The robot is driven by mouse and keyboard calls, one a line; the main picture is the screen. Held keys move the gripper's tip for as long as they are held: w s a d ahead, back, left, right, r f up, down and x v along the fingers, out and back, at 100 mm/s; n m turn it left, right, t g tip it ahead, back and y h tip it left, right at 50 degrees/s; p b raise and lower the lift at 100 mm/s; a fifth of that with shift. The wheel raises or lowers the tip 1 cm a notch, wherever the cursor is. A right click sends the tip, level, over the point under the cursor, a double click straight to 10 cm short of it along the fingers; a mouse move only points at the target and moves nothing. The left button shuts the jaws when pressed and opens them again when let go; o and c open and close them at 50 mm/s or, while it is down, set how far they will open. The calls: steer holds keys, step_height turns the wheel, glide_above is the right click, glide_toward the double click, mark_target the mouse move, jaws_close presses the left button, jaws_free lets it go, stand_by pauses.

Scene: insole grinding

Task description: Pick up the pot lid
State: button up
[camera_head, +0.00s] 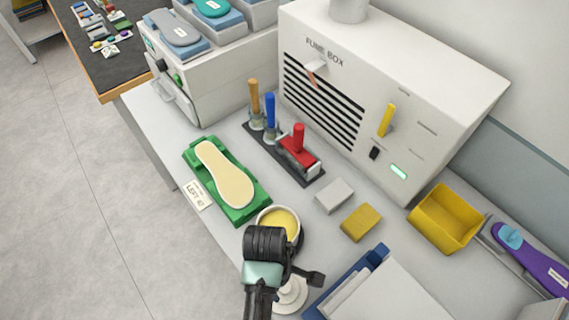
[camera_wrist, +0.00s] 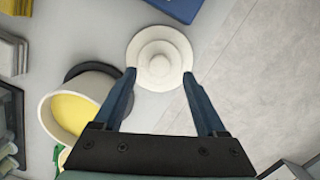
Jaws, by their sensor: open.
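The pot lid is a round cream-white disc with a raised round knob. It shows in the wrist view (camera_wrist: 160,62) near the top centre, lying on the table. In the head view the lid (camera_head: 289,296) is partly hidden behind my arm. My gripper (camera_wrist: 158,74) is open, with one blue finger at each side of the lid's near part in the picture. Nothing is between the fingers except the view of the lid. I cannot tell how high the fingers are above it. The pot (camera_head: 279,226), with yellow contents, stands open beside my gripper; the wrist view also shows it (camera_wrist: 82,106).
A green holder (camera_head: 243,208) with a cream insole lies left of the pot. A grey block (camera_head: 334,195) and a yellow block (camera_head: 361,222) lie right of it. A blue-and-white object (camera_head: 375,290) stands close to the lid's right. The table edge is near the lid.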

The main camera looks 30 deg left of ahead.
mark_target(285, 287)
steer(key=f, duration=0.3)
steer(key=shift+d+f, duration=0.1)
steer(key=shift+d, duration=0.15)
jaws_close()
